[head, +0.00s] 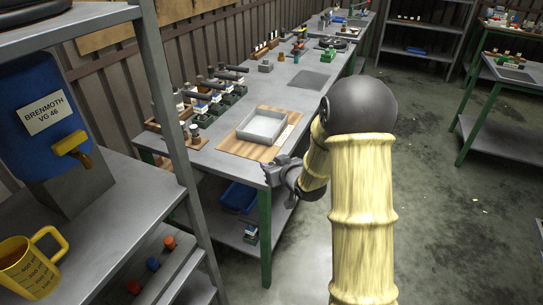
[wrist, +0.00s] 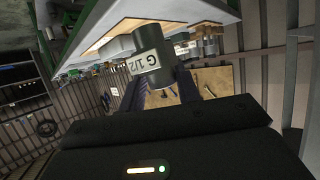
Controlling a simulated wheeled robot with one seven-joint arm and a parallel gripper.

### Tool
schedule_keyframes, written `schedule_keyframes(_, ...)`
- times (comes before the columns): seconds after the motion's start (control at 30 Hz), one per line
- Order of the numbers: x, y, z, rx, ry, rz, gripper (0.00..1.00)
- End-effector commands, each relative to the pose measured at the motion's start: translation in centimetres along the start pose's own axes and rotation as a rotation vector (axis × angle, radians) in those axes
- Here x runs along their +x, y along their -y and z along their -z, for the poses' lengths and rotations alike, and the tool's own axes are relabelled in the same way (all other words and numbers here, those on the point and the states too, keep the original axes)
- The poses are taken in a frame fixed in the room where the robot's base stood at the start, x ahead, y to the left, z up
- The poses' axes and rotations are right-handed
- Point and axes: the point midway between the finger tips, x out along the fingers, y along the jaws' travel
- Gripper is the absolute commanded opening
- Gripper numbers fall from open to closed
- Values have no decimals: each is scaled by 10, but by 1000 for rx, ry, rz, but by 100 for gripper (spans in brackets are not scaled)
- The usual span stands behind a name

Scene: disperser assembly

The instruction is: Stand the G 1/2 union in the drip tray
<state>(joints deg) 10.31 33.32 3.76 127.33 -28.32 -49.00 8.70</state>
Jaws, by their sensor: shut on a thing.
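The grey union (wrist: 152,68), a cylinder with a white "G 1/2" label, is between the two fingers of my gripper (wrist: 158,92) in the wrist view. The fingers are shut on it; their tips are partly hidden behind it. In the head view my gripper (head: 276,174) is at the bench's front edge, to the front and right of the drip tray. I cannot make out the union there. The drip tray (head: 243,130) is a shallow, light grey rectangular tray on a tan board. Its visible inside looks empty.
The tan board (head: 233,148) lies on the grey bench (head: 205,158). Several fittings in racks (head: 215,95) stand behind and left of the tray. A blue bin (head: 239,196) is on the lower shelf. A shelf post (head: 165,105) rises at the left.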

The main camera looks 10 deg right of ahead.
Motion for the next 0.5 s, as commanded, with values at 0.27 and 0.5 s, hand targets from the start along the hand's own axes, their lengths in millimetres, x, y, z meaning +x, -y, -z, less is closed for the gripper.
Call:
schedule_keyframes(0.27,1,4,-45,-1,2,15,0)
schedule_keyframes(0.5,-4,9,-90,-4,4,20,0)
